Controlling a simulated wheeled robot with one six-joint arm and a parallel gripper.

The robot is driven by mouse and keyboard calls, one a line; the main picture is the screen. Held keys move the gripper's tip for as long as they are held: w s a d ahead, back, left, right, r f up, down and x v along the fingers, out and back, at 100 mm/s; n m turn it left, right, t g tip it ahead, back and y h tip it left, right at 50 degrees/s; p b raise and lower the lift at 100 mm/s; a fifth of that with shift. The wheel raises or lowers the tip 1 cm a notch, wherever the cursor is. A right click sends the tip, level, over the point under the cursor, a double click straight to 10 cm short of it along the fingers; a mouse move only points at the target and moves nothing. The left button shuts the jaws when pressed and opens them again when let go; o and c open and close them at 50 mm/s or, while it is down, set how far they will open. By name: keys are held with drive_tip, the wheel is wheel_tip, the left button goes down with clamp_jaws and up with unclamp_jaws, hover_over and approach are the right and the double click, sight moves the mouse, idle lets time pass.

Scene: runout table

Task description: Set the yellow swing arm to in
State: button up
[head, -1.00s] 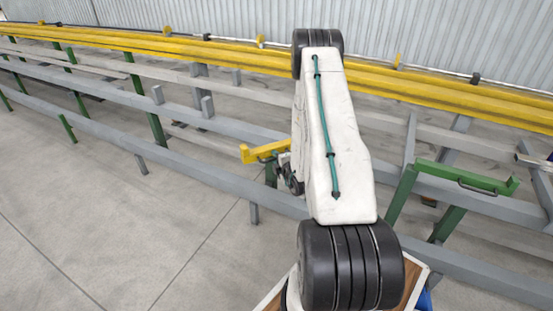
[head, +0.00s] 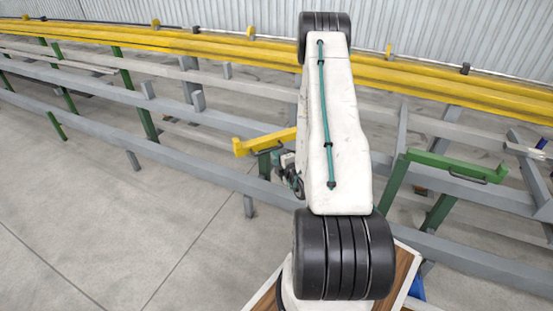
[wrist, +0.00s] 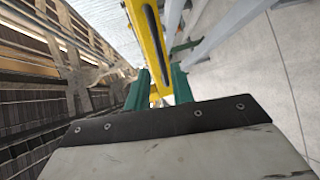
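My gripper (wrist: 161,85) has two green fingers, spread apart. In the wrist view the yellow swing arm (wrist: 145,32) runs from the top of the picture down to the gap between the fingers. A gap shows on the right finger's side; contact on the left cannot be told. In the head view my gripper is mostly hidden, low beside the bar.
Long yellow rails (head: 420,78) run across the back. Grey rails (head: 195,160) with green posts stand in front. A green bracket with a handle (head: 455,165) is at the right. Bare concrete floor (head: 90,220) lies open at the front left.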

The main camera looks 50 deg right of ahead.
drive_tip(key=shift+s+d+f, duration=0.1)
drive_tip(key=shift+s+d, duration=0.1)
clamp_jaws()
drive_tip(key=a+f+n+t+y, duration=0.2)
drive_tip(key=a+n+y, duration=0.2)
drive_tip(key=n+y, duration=0.7)
drive_tip(key=w+a+m+y, duration=0.1)
drive_tip(key=w+a+m, duration=0.1)
drive_tip(key=w, duration=1)
drive_tip(key=shift+w+a+y, duration=0.2)
drive_tip(key=shift+a+y, duration=0.1)
drive_tip(key=shift+y, duration=0.1)
drive_tip(key=shift+r, duration=0.15)
